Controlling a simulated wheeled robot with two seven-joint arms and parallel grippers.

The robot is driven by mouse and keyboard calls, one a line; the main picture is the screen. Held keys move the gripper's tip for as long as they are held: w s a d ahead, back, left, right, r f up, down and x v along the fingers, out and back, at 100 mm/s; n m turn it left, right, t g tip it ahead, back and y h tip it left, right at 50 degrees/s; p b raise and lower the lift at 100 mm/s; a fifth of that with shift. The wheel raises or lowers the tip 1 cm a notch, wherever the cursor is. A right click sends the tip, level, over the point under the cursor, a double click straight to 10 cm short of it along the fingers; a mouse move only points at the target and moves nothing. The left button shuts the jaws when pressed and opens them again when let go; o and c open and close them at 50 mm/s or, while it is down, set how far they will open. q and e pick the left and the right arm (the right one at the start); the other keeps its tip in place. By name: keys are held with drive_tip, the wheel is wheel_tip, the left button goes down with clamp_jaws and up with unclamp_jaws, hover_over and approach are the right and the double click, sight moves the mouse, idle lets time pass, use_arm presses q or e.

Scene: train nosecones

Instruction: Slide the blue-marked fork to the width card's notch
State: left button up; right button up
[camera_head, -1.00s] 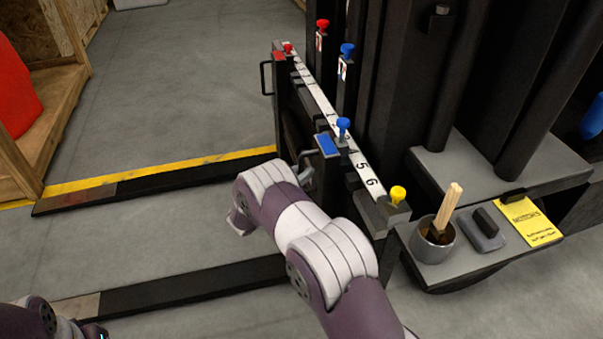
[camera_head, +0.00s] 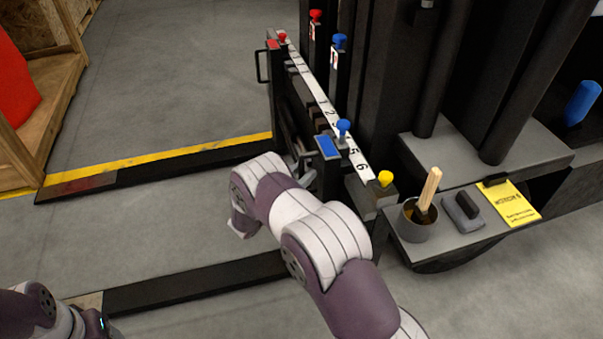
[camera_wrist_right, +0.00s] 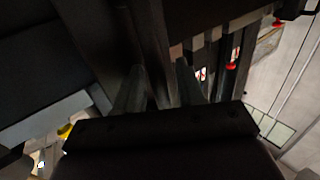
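The blue-marked fork has a blue pad (camera_head: 327,147) and a blue knob (camera_head: 343,126) by the white numbered scale (camera_head: 318,92). The knob stands before the 5, covering the place of the 4. My right gripper (camera_head: 302,178) is low beside the rail, below the pad, its fingers mostly hidden by my arm. In the right wrist view its fingers (camera_wrist_right: 160,68) are apart, with a dark upright bar between or just behind them; I cannot tell whether they press it. A yellow card (camera_head: 513,204) lies on the right shelf, its print mostly unreadable. My left arm shows at lower left, fingers out of view.
A yellow knob (camera_head: 386,178) ends the rail near the 6. A red knob (camera_head: 282,38) is at its far end. Black floor bars (camera_head: 200,284) lie left of the rail.

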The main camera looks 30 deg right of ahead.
drive_tip(key=shift+s+a+r, duration=0.1)
drive_tip(key=shift+a, duration=0.3)
drive_tip(key=p+v, duration=0.4)
drive_tip(key=v, duration=0.8)
drive_tip(key=shift+d, duration=0.1)
